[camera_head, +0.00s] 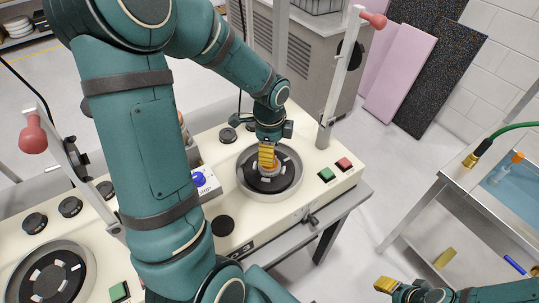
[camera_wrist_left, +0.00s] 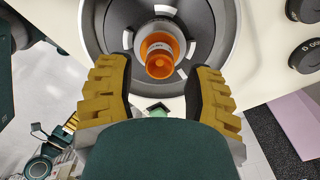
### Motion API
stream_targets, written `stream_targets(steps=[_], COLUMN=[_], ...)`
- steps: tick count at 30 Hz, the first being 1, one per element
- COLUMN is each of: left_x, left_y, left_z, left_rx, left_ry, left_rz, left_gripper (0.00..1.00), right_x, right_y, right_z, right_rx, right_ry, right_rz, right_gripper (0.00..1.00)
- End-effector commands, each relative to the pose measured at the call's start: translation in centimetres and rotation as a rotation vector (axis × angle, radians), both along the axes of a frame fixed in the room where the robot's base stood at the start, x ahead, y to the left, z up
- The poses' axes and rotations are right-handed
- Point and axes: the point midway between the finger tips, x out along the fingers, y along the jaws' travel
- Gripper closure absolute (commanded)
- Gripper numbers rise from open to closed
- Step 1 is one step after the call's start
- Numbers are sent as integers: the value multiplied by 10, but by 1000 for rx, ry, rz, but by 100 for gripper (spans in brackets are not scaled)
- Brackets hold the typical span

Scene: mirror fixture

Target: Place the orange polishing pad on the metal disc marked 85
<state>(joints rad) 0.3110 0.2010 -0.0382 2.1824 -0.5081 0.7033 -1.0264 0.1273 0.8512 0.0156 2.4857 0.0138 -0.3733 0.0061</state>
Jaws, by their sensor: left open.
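An orange, cylinder-shaped piece with a pale label band (camera_wrist_left: 160,50) stands at the middle of a dark round plate with white segments (camera_wrist_left: 205,18), inside a grey metal ring. I cannot tell whether this is the polishing pad. In the head view the plate (camera_head: 250,181) sits on the cream bench, with the orange piece mostly hidden under my left gripper (camera_head: 267,165). My left gripper (camera_wrist_left: 160,72) is open, its yellow fingers on either side of the orange piece; contact is unclear. No disc marked 85 is legible. My right gripper (camera_head: 384,285) is at the lower right, its opening unclear.
A second round plate (camera_head: 50,277) is at the lower left of the bench. Red-knobbed levers (camera_head: 343,75) rise beside the plates. Green (camera_head: 326,175) and red buttons line the front edge. A steel cart (camera_head: 462,175) at right holds a blue tray with an orange-topped item (camera_head: 517,157).

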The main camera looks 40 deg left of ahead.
Motion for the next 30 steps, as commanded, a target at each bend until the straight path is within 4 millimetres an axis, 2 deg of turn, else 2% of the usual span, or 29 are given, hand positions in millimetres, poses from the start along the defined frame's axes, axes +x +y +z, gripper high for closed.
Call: stream_targets(steps=[1, 6, 12, 18, 30], left_x=[1, 1, 1, 0, 0], left_y=[0, 1, 0, 0, 0], left_z=[15, 49, 76, 86, 85], left_rx=[3, 2, 1, 0, 0], left_ry=[-7, -3, -3, -1, 0], left_rz=[0, 1, -1, -1, 0], left_gripper=[47, 47, 47, 47, 47], right_x=[1, 3, 4, 3, 3], right_y=[0, -1, -1, -1, -1], right_z=[4, 11, 15, 16, 16], right_rx=[0, -2, -1, -1, -1], right_ry=[-2, -8, -8, -8, -7], right_rz=[-2, -5, -6, -6, -6], right_gripper=[53, 53, 53, 53, 53])
